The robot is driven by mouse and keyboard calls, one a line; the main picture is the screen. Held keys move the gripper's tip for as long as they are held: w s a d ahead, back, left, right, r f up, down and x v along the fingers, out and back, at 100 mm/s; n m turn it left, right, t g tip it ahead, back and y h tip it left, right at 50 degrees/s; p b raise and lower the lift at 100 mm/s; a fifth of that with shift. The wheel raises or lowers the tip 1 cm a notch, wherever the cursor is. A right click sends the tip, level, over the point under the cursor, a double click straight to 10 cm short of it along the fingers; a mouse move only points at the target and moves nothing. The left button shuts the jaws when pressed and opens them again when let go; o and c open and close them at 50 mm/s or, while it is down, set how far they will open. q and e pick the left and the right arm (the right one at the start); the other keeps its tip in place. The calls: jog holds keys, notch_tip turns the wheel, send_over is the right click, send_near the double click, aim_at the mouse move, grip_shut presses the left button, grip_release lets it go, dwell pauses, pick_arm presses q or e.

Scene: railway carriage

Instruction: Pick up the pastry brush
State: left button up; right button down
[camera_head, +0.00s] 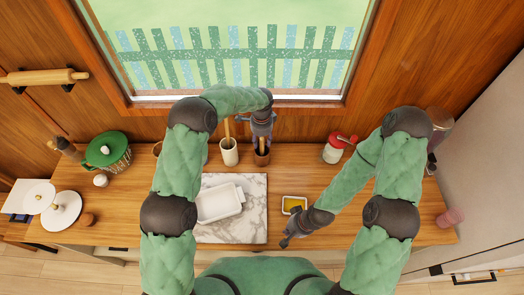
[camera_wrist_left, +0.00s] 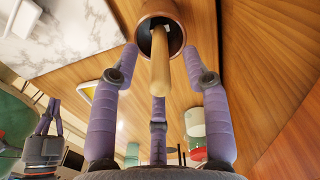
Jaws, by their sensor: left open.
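My left gripper (camera_head: 262,122) is above a brown cup (camera_head: 262,158) at the back of the counter, below the window. In the left wrist view the same cup (camera_wrist_left: 176,14) holds an upright light wooden handle (camera_wrist_left: 160,70), which I take for the pastry brush; its lower end is hidden inside the cup. The open fingers of my left gripper (camera_wrist_left: 160,62) stand around the handle, with gaps visible at its sides. My right gripper (camera_head: 288,240) hangs at the front edge, right of the marble board; its fingers are too small to judge.
A white cup (camera_head: 229,152) with a wooden handle stands close left of the brown cup. A marble board (camera_head: 250,222) bears a white dish (camera_head: 219,203). A small yellow-filled dish (camera_head: 294,205) and a red-and-white jar (camera_head: 334,150) are to the right. A green-lidded pot (camera_head: 107,150) is left.

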aim_at(262, 146)
pick_arm(q)
notch_tip(262, 146, down, 4)
jog(key=shift+f+b, duration=0.25)
jog(key=shift+b, duration=0.35)
pick_arm(e)
jog(key=shift+w+f, duration=0.1)
jog(key=shift+f, duration=0.7)
pick_arm(q)
jog(key=shift+r, duration=0.1)
pick_arm(e)
jog(key=shift+r, duration=0.1)
pick_arm(q)
grip_shut()
